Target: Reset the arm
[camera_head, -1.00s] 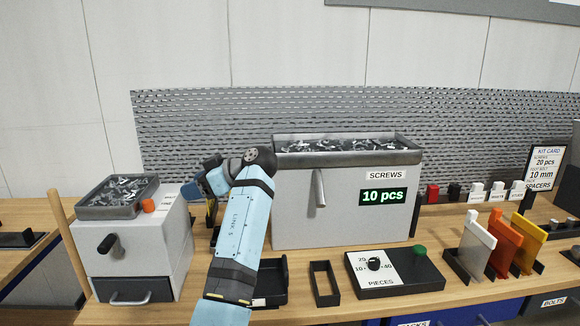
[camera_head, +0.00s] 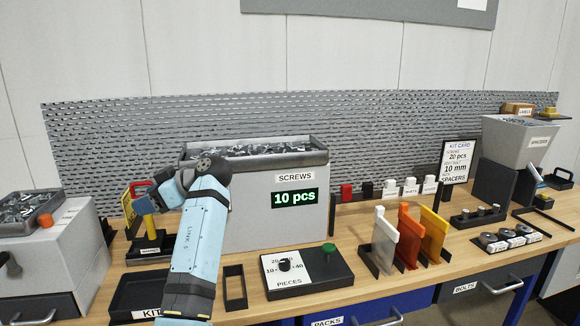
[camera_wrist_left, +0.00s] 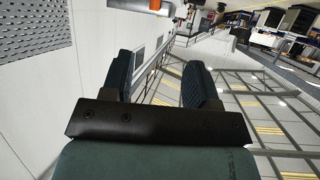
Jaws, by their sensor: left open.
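My left arm, light blue, comes up from the bottom in the head view and bends at a dark joint in front of the screws dispenser. My left gripper (camera_head: 140,203) is at the arm's far end, to the left of the dispenser and above the bench, partly hidden by the wrist. In the left wrist view its two dark fingers (camera_wrist_left: 158,85) stand apart with nothing between them. My right gripper is not in view.
The screws dispenser (camera_head: 268,215) reads 10 pcs. A grey box with a screw tray (camera_head: 47,255) stands left. A control box with knobs (camera_head: 325,275), colored dividers (camera_head: 408,235) and a spacers bin (camera_head: 515,140) are right. A black kit tray (camera_head: 135,290) sits in front.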

